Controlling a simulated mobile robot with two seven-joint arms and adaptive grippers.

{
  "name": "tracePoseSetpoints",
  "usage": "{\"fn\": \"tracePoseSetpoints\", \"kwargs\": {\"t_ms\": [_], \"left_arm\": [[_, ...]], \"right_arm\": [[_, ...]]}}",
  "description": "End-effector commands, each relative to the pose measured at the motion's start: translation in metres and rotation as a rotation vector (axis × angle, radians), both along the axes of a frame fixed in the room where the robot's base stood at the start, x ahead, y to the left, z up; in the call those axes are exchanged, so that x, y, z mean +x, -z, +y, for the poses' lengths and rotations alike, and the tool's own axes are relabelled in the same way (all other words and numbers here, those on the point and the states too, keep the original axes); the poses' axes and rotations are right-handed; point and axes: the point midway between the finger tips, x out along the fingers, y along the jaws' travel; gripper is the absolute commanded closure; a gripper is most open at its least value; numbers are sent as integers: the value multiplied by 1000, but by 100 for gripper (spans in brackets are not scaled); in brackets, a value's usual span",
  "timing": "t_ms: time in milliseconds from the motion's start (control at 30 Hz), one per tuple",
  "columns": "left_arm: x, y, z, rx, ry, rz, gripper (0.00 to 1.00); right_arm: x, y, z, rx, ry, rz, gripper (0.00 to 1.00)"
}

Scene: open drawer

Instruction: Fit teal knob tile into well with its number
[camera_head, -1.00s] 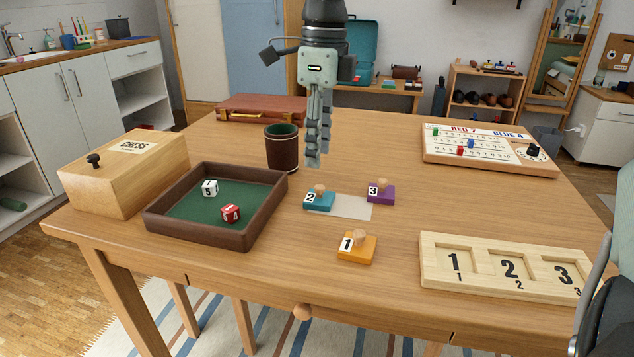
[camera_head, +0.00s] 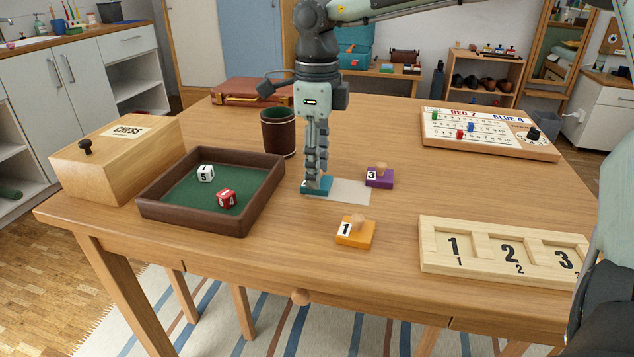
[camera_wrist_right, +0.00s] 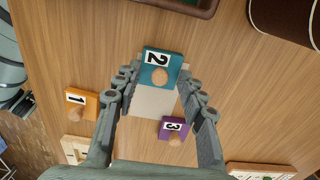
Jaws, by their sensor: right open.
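The teal knob tile (camera_head: 316,186), marked 2, lies on the table at the left end of a pale grey patch. My right gripper (camera_head: 314,180) points down at it and hides its knob in the head view. In the right wrist view the teal tile (camera_wrist_right: 162,65) and its round wooden knob lie between the tips of the open fingers (camera_wrist_right: 160,85). My left gripper is out of view.
An orange tile 1 (camera_head: 355,232) and a purple tile 3 (camera_head: 379,178) lie near the teal one. A dice tray (camera_head: 262,205), a dark cup (camera_head: 278,135) and a chess box (camera_head: 75,165) stand left. A scoreboard (camera_head: 490,140) lies back right.

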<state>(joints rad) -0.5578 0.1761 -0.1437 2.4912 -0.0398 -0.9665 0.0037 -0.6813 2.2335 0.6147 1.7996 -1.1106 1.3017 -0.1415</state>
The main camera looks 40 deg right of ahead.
Motion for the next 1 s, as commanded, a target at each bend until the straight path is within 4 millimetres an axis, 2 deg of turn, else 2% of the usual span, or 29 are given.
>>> {"fn": "tracePoseSetpoints", "kwargs": {"t_ms": [33, 333, 733, 867, 1000], "left_arm": [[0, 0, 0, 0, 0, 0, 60], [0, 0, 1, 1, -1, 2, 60], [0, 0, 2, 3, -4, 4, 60], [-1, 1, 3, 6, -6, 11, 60], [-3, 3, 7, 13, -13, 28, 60]], "right_arm": [[0, 0, 0, 0, 0, 0, 63], [0, 0, 0, 0, 0, 0, 100], [1, -6, 0, -1, 1, -2, 100], [1, -21, 0, 0, 1, -3, 100], [2, -47, 3, -2, -1, -5, 100]]}}
